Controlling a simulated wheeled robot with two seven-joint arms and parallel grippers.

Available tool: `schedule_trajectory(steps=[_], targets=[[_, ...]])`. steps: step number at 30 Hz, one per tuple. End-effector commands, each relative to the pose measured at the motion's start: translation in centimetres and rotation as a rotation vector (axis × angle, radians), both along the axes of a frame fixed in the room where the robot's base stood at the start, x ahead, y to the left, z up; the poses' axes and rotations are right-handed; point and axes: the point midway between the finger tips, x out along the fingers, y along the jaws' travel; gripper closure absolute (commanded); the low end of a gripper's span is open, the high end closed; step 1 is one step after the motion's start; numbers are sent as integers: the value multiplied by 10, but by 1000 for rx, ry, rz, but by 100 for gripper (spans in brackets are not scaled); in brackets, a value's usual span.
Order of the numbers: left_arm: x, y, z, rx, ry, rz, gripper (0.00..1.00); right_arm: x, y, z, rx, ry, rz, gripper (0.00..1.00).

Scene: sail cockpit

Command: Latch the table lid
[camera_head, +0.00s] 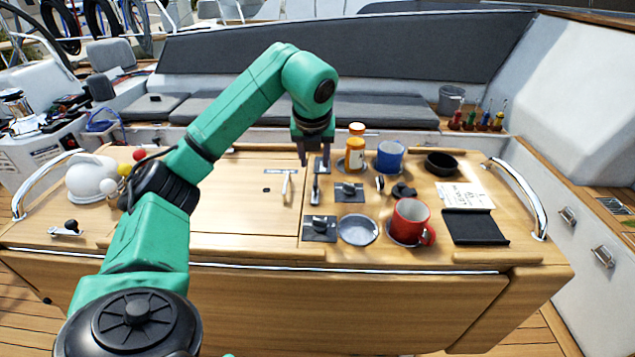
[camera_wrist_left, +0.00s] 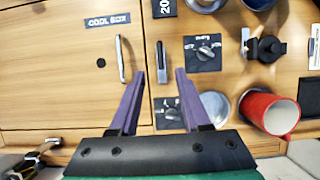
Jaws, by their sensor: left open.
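The wooden table lid (camera_head: 235,215) lies flat and looks closed on the left part of the table; its "COOL BOX" label and pale bar handle (camera_head: 287,188) sit near its right edge. In the left wrist view the lid (camera_wrist_left: 55,80) and handle (camera_wrist_left: 122,58) show at left. A narrow dark lever (camera_head: 315,188), perhaps the latch, stands just right of the lid's seam; it also shows in the left wrist view (camera_wrist_left: 162,62). I cannot tell its latched state. My left gripper (camera_head: 315,155) is open and empty above it, its fingertips (camera_wrist_left: 159,78) on either side in the wrist view. My right gripper is out of view.
Right of the lever are knob panels (camera_head: 349,191) (camera_head: 320,229), a grey dish (camera_head: 358,230), a red mug (camera_head: 410,222), a blue mug (camera_head: 390,157) and an orange bottle (camera_head: 355,153). A white kettle-like object (camera_head: 91,178) stands at left. The lid's top is mostly clear.

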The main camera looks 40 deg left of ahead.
Motion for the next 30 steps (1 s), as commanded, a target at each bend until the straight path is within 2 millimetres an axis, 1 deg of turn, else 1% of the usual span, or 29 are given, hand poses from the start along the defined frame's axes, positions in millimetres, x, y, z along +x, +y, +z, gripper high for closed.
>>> schedule_trajectory(steps=[1,6,10,12,15,21,22,23,24,25,26,30], targets=[[3,4,-13,0,8,1,53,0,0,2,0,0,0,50],[17,14,-54,-1,7,0,53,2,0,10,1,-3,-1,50],[26,20,-78,-1,3,0,53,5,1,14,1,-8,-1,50],[29,22,-87,-1,2,-1,53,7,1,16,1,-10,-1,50],[31,23,-94,0,0,-2,53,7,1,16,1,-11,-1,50],[31,23,-95,0,0,-2,53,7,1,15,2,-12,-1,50],[31,23,-95,0,0,-2,57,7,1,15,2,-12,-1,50],[31,23,-95,0,0,-2,68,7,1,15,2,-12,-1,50],[31,23,-95,0,-1,-2,83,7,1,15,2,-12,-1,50],[31,23,-95,0,0,-2,95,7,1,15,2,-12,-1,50],[31,23,-95,0,-1,-2,100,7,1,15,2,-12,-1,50],[31,23,-95,0,-1,-2,100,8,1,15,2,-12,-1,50]])
